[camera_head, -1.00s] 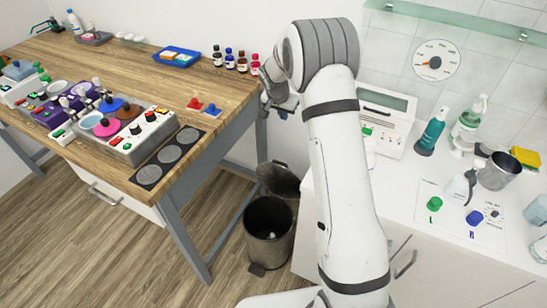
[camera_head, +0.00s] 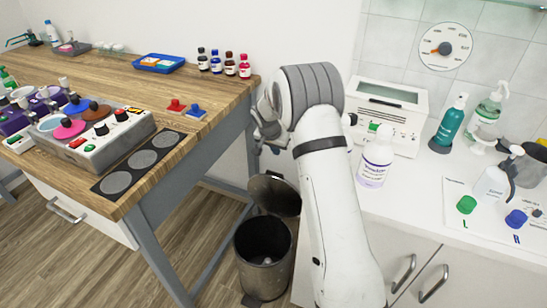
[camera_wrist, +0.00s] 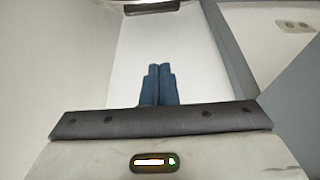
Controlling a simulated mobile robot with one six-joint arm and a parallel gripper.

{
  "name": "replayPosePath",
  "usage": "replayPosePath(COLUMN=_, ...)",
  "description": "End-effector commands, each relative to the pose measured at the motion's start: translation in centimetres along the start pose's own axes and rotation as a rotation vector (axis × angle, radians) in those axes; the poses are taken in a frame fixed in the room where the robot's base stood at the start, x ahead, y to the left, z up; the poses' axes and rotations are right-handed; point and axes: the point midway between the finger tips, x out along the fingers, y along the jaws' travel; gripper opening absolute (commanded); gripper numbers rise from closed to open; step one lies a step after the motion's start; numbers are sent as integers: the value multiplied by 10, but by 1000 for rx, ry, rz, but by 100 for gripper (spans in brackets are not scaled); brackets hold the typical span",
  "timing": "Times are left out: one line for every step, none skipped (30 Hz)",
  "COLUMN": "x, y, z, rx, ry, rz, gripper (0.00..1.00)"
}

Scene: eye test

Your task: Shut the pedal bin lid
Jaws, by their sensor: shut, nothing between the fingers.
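The pedal bin (camera_head: 264,268) stands on the floor between the wooden workbench and the white counter in the head view. It is a dark metallic cylinder with an open top. Its lid (camera_head: 274,193) is open, tilted up at the back of the rim. My gripper (camera_head: 272,146) is above the raised lid, apart from it, and partly hidden by my own arm. In the wrist view my gripper (camera_wrist: 159,70) shows its two blue fingers together, with nothing between them. The bin cannot be made out in the wrist view.
The workbench (camera_head: 185,95) is on the left, with its grey leg (camera_head: 160,250) close to the bin. The white counter (camera_head: 410,190) is on the right, carrying a white bottle (camera_head: 375,160) and several other things. The wall is behind the bin.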

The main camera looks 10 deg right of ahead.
Motion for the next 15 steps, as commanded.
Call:
replayPosePath(x=11, y=1, z=1, rx=0, ry=-3, rz=3, gripper=0)
replayPosePath(x=17, y=1, z=1, rx=0, ry=-4, rz=3, gripper=0)
replayPosePath(x=26, y=1, z=2, rx=0, ry=-5, rz=3, gripper=0)
replayPosePath(x=33, y=1, z=2, rx=0, ry=-4, rz=3, gripper=0)
replayPosePath(x=39, y=0, z=1, rx=0, ry=-3, rz=2, gripper=0)
replayPosePath(x=48, y=0, z=2, rx=-1, ry=-4, rz=3, gripper=0)
replayPosePath(x=55, y=0, z=2, rx=-1, ry=-4, rz=3, gripper=0)
replayPosePath(x=62, y=0, z=2, rx=-2, ry=-4, rz=3, gripper=0)
replayPosePath(x=70, y=0, z=2, rx=-2, ry=-3, rz=2, gripper=0)
replayPosePath(x=76, y=0, z=2, rx=-2, ry=-3, rz=2, gripper=0)
replayPosePath(x=81, y=0, z=2, rx=-2, ry=-3, rz=2, gripper=0)
replayPosePath(x=80, y=-1, z=6, rx=-4, ry=-2, rz=0, gripper=0)
replayPosePath(x=75, y=-2, z=11, rx=-5, ry=-1, rz=0, gripper=0)
replayPosePath(x=74, y=-1, z=16, rx=-6, ry=-1, rz=0, gripper=0)
replayPosePath(x=72, y=-1, z=21, rx=-4, ry=-1, rz=-1, gripper=0)
